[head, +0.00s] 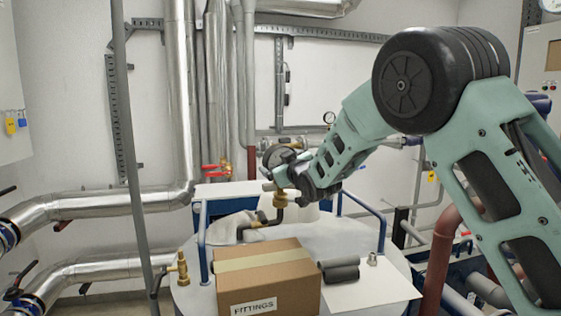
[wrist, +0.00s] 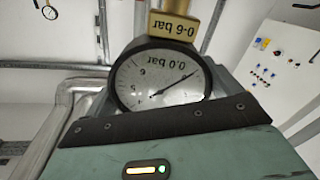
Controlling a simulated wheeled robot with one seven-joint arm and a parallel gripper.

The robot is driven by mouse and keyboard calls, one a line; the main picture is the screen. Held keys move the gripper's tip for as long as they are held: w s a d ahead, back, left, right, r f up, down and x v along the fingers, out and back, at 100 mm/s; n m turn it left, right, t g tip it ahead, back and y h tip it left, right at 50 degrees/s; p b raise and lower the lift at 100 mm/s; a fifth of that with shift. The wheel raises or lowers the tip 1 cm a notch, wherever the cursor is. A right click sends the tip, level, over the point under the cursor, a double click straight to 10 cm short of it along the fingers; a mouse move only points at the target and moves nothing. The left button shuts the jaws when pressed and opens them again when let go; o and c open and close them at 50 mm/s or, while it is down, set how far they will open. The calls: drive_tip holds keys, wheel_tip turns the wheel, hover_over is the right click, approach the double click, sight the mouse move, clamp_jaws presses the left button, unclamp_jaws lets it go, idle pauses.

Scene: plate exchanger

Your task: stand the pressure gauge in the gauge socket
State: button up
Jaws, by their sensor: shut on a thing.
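The pressure gauge is a round dial with a dark rim; its back (head: 277,156) shows in the head view. In the wrist view its pale face (wrist: 160,78) appears upside down, with a brass "0-6 bar" plate and stem. My gripper (head: 288,172) is shut on the gauge; its fingertips are mostly hidden. Just below it, a brass fitting (head: 280,198) tops a dark bent pipe and looks like the gauge socket. I cannot tell whether the gauge's stem touches it or is in it.
Blue rails (head: 203,245) flank the pale round top. Another brass fitting (head: 182,268) stands left. Pipes run behind.

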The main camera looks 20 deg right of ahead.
drive_tip(key=shift+s+f+b, duration=0.15)
drive_tip(key=shift+f+b, duration=0.4)
drive_tip(key=shift+f, duration=0.2)
drive_tip(key=shift+f+b, duration=0.35)
drive_tip(key=shift+w+f, duration=0.1)
drive_tip(key=shift+w, duration=0.1)
drive_tip(key=o, duration=1.1)
drive_tip(key=s+d+b, duration=0.1)
drive_tip(key=s+b, duration=0.1)
drive_tip(key=s, duration=0.3)
drive_tip(key=s+d+b, duration=0.1)
drive_tip(key=s+b, duration=0.2)
drive_tip(key=s, duration=0.3)
drive_tip(key=s+d+b, duration=0.1)
drive_tip(key=s+b, duration=0.2)
drive_tip(key=s, duration=0.3)
drive_tip(key=shift+s, duration=0.1)
